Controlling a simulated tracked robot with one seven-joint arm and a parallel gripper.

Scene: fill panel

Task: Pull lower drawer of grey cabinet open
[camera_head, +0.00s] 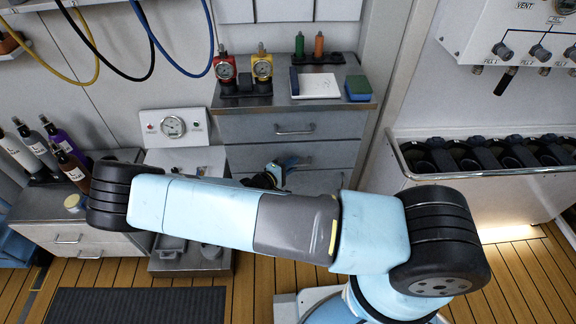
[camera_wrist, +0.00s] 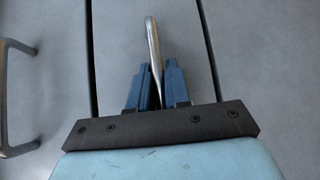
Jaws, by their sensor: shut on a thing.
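The grey cabinet (camera_head: 345,125) stands at the middle back of the head view. Its upper drawer has a bar handle (camera_head: 295,131) and looks closed. Below it is a lower drawer front (camera_head: 335,153), partly covered by my arm and gripper. My gripper (camera_head: 275,174) is at this front, mostly hidden behind my arm. In the wrist view, the blue fingers of my gripper (camera_wrist: 158,88) are shut on a metal bar handle (camera_wrist: 153,45), one finger on each side. Dark seams run on both sides of this handle. I cannot tell whether the drawer is out at all.
Another bar handle (camera_wrist: 18,95) shows at the left of the wrist view. Red and yellow gauges (camera_head: 262,68), a white pad (camera_head: 315,84) and a sponge (camera_head: 358,88) sit on the cabinet top. A railed rack (camera_head: 480,176) stands to the right. Wooden floor lies in front.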

